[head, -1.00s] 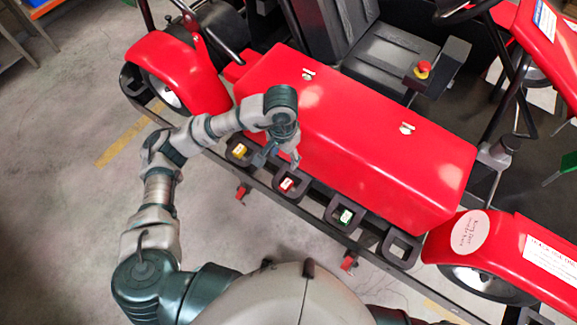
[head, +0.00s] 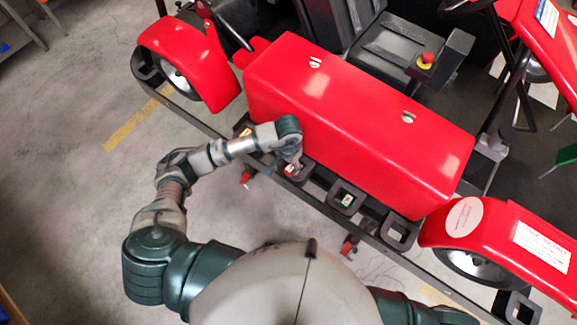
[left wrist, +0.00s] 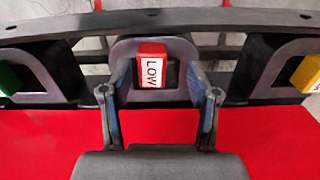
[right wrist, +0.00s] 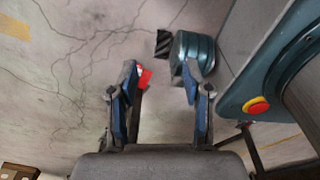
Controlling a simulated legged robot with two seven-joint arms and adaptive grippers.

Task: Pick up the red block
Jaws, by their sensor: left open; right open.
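The red block (left wrist: 152,50) has a white label reading LOW and sits in a dark square holder (left wrist: 123,48) on the kart's front rail. In the head view the red block (head: 289,169) shows only partly beside my left gripper (head: 293,163). In the left wrist view my left gripper (left wrist: 158,93) is open, with one finger on each side of the block's line; no contact shows. My right gripper (right wrist: 159,75) is open and empty above the floor, outside the head view.
A green block (head: 347,200) and a yellow block (head: 244,131) sit in neighbouring holders. An empty holder (head: 397,236) is at the right. The red kart body (head: 355,120) rises just behind the row. A black rail (head: 350,230) runs in front.

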